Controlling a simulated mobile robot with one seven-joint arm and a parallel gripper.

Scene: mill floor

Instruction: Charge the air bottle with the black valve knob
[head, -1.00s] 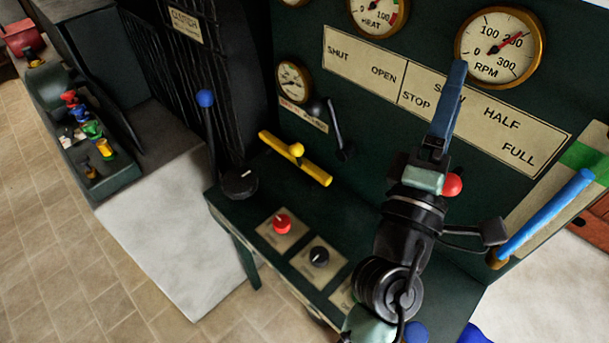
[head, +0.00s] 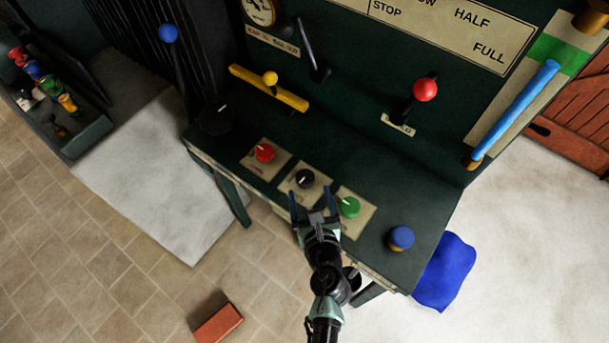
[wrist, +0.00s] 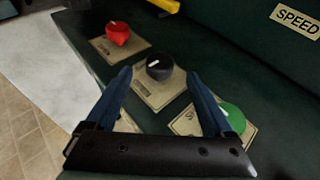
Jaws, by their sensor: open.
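The black valve knob (head: 304,178) has a white pointer mark and sits on a cream label plate on the green console top, between a red knob (head: 264,152) and a green knob (head: 348,207). In the wrist view the black knob (wrist: 159,67) lies straight ahead, about centred between the fingertips. My gripper (head: 314,192) is open, with its blue fingers (wrist: 158,78) spread and empty. It is just on the near side of the black knob, and I see no contact. I cannot pick out the air bottle.
A blue knob (head: 401,237) sits at the console's right end. Behind the knobs stand a yellow T-handle (head: 268,87), a red-ball lever (head: 425,90) and a blue-ball lever (head: 169,34). A red brick (head: 218,324) and a blue cloth (head: 445,272) lie on the floor.

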